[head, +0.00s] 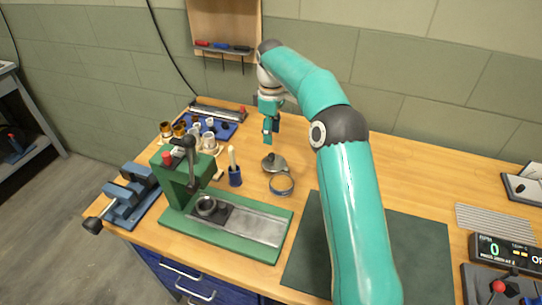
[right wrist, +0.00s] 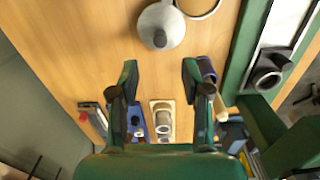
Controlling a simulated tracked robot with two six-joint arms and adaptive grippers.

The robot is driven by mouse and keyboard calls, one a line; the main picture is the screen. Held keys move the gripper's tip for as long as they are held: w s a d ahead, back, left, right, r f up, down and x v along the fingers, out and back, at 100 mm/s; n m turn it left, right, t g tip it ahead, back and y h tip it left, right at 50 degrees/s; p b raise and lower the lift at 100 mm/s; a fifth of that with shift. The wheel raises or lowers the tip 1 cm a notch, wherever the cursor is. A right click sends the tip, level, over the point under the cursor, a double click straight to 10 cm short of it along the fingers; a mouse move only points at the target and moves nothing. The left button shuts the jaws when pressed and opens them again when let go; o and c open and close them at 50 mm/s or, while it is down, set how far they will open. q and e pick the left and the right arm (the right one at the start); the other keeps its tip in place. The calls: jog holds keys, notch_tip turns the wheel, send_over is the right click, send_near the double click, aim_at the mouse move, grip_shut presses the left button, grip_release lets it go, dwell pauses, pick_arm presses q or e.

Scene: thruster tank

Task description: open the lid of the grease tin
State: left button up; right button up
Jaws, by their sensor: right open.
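The grease tin (head: 281,184) is a round, open-topped metal ring shape on the wooden bench, right of the green press. Its grey lid (head: 273,162) with a dark knob is at the tin's far side, off its mouth; I cannot tell whether a hinge joins them. In the right wrist view the lid (right wrist: 161,24) is at the top, with part of the tin's rim (right wrist: 199,8) beside it. My right gripper (head: 269,137) is behind the lid, pointing down, apart from it. Its fingers (right wrist: 160,74) are spread with nothing between them. My left gripper is out of view.
A blue cup (head: 235,177) with a brush stands left of the tin. The green press (head: 180,183), a blue vise (head: 130,197) and a blue tray (head: 222,131) of small parts are farther left. A dark green mat (head: 421,252) lies at the right.

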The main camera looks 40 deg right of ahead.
aim_at(272, 154)
notch_tip(272, 154, down, 8)
jog(key=shift+f, duration=0.1)
dwell(0.4)
grip_shut()
